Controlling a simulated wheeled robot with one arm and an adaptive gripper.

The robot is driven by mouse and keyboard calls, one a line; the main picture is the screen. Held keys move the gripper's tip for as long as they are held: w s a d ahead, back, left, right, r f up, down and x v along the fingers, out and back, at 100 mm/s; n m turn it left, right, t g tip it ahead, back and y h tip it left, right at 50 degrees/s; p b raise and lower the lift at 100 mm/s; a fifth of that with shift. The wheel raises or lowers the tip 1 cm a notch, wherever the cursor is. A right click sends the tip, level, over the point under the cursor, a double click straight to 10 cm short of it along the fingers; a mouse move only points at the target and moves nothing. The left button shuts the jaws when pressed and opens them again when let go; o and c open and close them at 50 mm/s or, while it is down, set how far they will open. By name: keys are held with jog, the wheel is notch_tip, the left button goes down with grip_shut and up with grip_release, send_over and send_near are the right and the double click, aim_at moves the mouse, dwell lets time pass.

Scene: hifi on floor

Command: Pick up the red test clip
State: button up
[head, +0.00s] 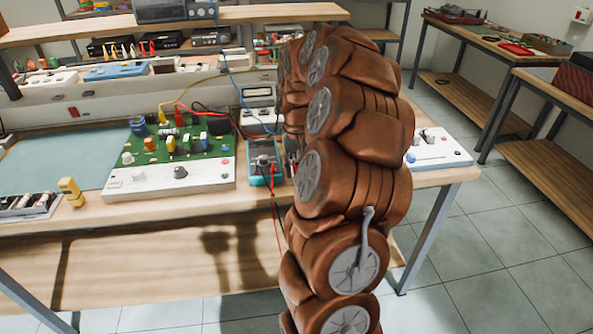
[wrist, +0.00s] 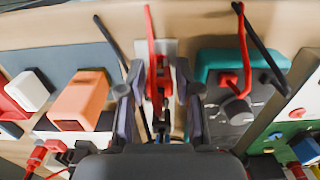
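The red test clip (wrist: 161,84) shows in the wrist view between my gripper's two fingers, with a red lead running up from it over the wooden edge. My gripper (wrist: 159,78) is open, one finger on each side of the clip; a gap seems to show on both sides, and contact is not clear. The lower part of the clip is hard to make out behind the gripper. In the head view my arm hides the gripper and the clip; a red lead (head: 275,190) hangs past the bench front there.
A teal multimeter (head: 262,172) stands left of my arm and shows close right of the gripper in the wrist view (wrist: 211,62). A green circuit board (head: 190,143) lies further left. In the wrist view an orange block (wrist: 82,98) and black leads (wrist: 112,48) are near.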

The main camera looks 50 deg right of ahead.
aim_at(297, 164)
grip_shut()
jog(key=shift+r, duration=0.1)
jog(key=shift+r+b, duration=0.3)
jog(key=shift+r, duration=1.35)
jog(key=w+a+r+b, duration=0.2)
jog(key=a, duration=1.4)
notch_tip(297, 164, up, 7)
jog(key=p, duration=0.2)
jog(key=shift+f+p, duration=0.2)
jog(key=shift+p, duration=0.1)
